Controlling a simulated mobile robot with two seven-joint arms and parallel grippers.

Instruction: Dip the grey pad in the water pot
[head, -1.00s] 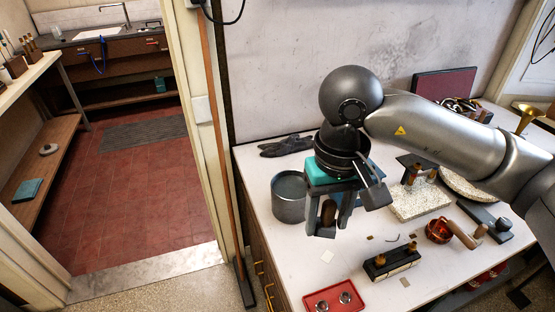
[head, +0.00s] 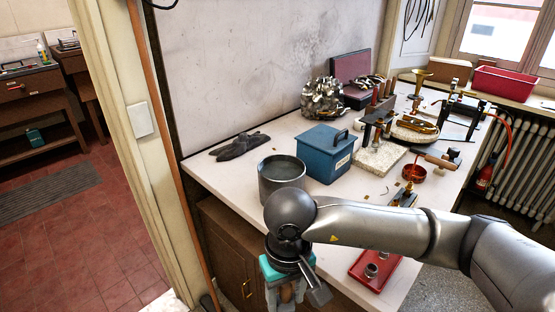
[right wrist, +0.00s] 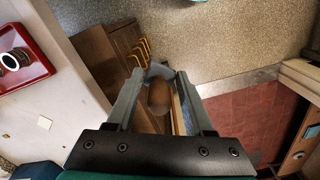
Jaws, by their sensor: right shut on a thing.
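The water pot (head: 270,189) is a grey metal cylinder on the bench's left part, upright, with a grey surface inside. My right gripper (head: 283,297) is low in front of the bench's edge, nearer than the pot and apart from it. In the right wrist view its fingers (right wrist: 160,88) are shut around a brown rounded handle (right wrist: 158,98). A grey piece (right wrist: 157,70), which looks like the grey pad, shows beyond the handle and is partly hidden by it. Floor and drawer fronts lie beneath. My left gripper is out of view.
A blue box (head: 322,157) with a handle stands right of the pot, and a dark glove (head: 240,146) lies behind it. A red tray (head: 367,268) is at the bench's front edge. My right forearm crosses in front of the bench. The doorway floor (head: 60,240) is clear.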

